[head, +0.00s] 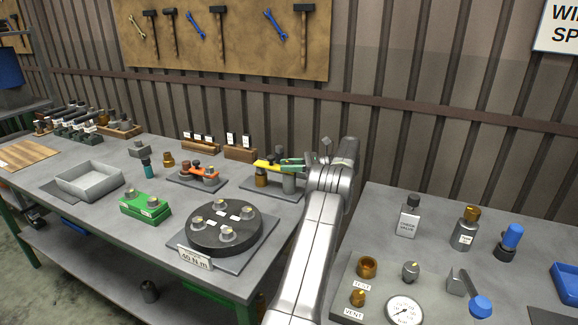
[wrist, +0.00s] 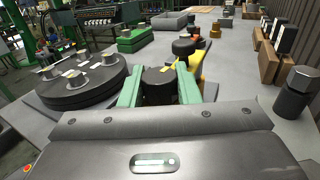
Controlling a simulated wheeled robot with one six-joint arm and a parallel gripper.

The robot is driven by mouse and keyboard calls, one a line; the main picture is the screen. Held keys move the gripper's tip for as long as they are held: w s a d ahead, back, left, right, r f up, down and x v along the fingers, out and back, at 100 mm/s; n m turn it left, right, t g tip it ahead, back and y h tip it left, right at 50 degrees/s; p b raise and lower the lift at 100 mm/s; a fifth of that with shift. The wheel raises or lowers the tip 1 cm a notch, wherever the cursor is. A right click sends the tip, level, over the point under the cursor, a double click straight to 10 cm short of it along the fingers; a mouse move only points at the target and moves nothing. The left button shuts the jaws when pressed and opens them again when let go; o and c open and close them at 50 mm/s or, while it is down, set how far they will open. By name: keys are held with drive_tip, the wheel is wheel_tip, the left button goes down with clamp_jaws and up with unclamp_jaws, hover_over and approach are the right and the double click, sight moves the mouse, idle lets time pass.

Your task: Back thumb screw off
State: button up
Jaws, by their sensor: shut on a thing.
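A yellow clamp arm (head: 266,166) sits on a fixture with a brass-coloured post (head: 261,178) and a grey post (head: 288,184), on a grey base plate (head: 250,189). My gripper (head: 293,163) has green fingers and reaches in from the right over the grey post. In the wrist view my gripper (wrist: 158,86) is shut on a dark round knob (wrist: 158,78), which looks like the thumb screw. Its lower part is hidden by my gripper body. A second black knob (wrist: 185,47) stands just beyond, by the yellow arm (wrist: 196,64). Whether the held knob is still seated I cannot tell.
A black round plate with several bolts (head: 225,246) stands in front, with a green block (head: 135,206) and a small orange-armed fixture (head: 184,173) to the left. Wooden blocks (head: 240,154) stand behind. A second bench with a gauge (head: 404,310) is at right.

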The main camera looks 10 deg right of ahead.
sight(289, 162)
drive_tip(key=o, duration=1)
drive_tip(key=shift+r, duration=0.1)
drive_tip(key=shift+c, duration=0.2)
wheel_tip(289, 162, up, 10)
drive_tip(key=shift+w, duration=0.1)
wheel_tip(289, 162, down, 10)
drive_tip(key=shift+f, duration=0.2)
drive_tip(key=shift+r+t+b, duration=0.1)
drive_tip(key=shift+t+b, duration=0.2)
drive_tip(key=shift+b, duration=0.15)
drive_tip(key=shift+r, duration=0.1)
